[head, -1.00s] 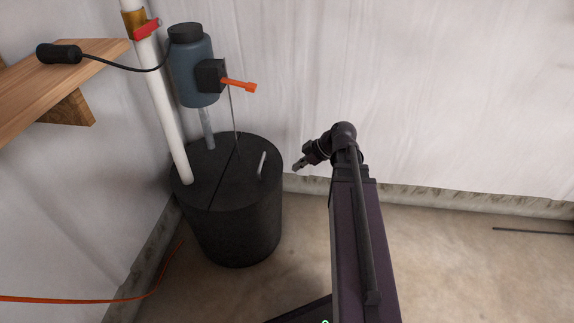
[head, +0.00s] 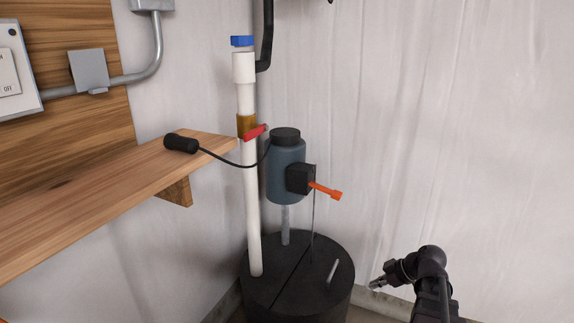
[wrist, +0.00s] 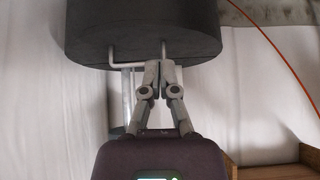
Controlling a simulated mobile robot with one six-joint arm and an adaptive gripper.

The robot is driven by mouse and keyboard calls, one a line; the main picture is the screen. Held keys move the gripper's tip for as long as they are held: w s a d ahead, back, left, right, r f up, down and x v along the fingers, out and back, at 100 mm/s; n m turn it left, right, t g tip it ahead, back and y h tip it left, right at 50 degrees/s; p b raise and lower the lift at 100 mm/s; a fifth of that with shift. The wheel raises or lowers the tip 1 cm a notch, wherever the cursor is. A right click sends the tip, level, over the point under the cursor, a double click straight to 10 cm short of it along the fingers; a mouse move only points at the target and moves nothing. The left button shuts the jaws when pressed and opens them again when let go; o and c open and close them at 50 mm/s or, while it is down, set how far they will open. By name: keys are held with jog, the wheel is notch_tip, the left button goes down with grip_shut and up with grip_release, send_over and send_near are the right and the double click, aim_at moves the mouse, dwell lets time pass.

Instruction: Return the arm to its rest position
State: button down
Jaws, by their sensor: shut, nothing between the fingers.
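My gripper (head: 378,283) is at the lower right of the head view, to the right of the black lidded basin (head: 334,295) and apart from it in that picture. In the wrist view my gripper (wrist: 158,68) has its two fingers together with nothing between them. The dark basin (wrist: 90,35) shows upside down beyond the fingertips there, with a bent metal handle (wrist: 125,66) on its lid. My arm reaches up from the bottom edge of the head view, and its lower part is out of frame.
A wooden shelf (head: 90,205) juts out at the left. A white pipe (head: 252,215) with a red valve handle (head: 255,132) rises from the lid beside a blue-grey pump unit (head: 286,165) with an orange lever (head: 326,190). The white-covered wall at the right is bare.

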jog(key=s+a+r+m+g+h+p, duration=0.2)
jog(key=s+a+m+h+p, duration=0.15)
jog(key=a+m, duration=0.3)
jog(key=s+a+r+m+g+h+p, duration=0.2)
jog(key=a+m+h+p, duration=0.25)
jog(key=a, duration=0.35)
notch_tip(320, 180, up, 38)
jog(key=y+p, duration=0.1)
jog(key=p, duration=3.7)
jog(key=shift+m, duration=0.3)
jog(key=shift+s+f, duration=0.15)
jog(key=shift+f, duration=0.1)
